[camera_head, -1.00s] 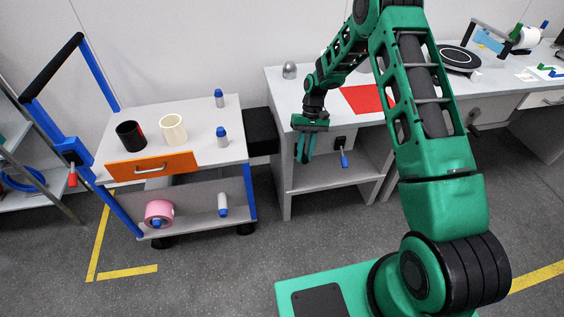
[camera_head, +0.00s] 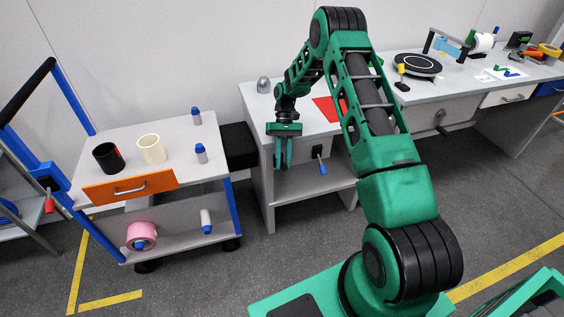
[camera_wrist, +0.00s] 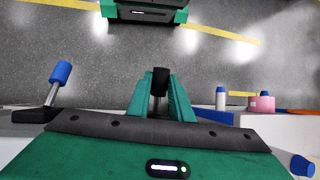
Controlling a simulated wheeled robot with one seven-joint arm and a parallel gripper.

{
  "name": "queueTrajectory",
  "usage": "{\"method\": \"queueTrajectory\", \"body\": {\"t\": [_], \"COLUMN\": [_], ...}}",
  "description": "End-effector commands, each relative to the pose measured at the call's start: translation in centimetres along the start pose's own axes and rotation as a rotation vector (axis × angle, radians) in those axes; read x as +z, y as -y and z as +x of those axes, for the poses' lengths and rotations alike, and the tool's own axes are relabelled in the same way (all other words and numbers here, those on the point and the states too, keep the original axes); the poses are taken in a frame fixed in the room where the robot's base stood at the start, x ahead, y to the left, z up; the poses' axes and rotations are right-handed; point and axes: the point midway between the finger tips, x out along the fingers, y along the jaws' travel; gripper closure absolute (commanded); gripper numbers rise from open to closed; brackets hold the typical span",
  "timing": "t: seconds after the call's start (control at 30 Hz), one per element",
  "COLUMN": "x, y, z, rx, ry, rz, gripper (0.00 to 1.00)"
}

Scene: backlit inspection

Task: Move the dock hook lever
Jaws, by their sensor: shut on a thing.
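My gripper (camera_head: 283,164) hangs fingers-down just in front of the left part of the grey bench (camera_head: 262,108). In the wrist view, a dark lever (camera_wrist: 160,80) with a thick black end on a thin metal rod stands between my green fingers (camera_wrist: 160,100), which are shut on it. It looks like the dock hook lever. In the head view my fingers hide it. A separate lever with a blue handle (camera_head: 321,162) hangs from a black box on the bench front, right of my gripper; it also shows at the left in the wrist view (camera_wrist: 61,74).
A trolley with an orange drawer (camera_head: 130,188) stands left, carrying a black cup (camera_head: 108,157), a cream cup (camera_head: 151,149) and blue-capped bottles. A black block (camera_head: 238,146) lies between trolley and bench. A red sheet (camera_head: 328,109) lies on the bench. Floor in front is clear.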

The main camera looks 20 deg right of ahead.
Motion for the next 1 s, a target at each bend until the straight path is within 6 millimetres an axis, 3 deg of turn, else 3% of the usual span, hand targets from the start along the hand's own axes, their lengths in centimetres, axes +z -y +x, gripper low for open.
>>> {"method": "queueTrajectory", "body": {"t": [0.03, 0.1, 0.47, 1.0], "x": [-0.3, -0.3, -0.1, -0.3], "y": [-0.2, -0.1, 0.0, -0.1], "z": [-0.2, -0.1, -0.5, -9.2], "rx": [0.000, 0.000, 0.000, -0.001], "ry": [-0.011, -0.010, -0.006, -0.007], "rz": [0.005, 0.004, 0.001, 0.003], "gripper": [0.73, 0.61, 0.61, 0.61]}}
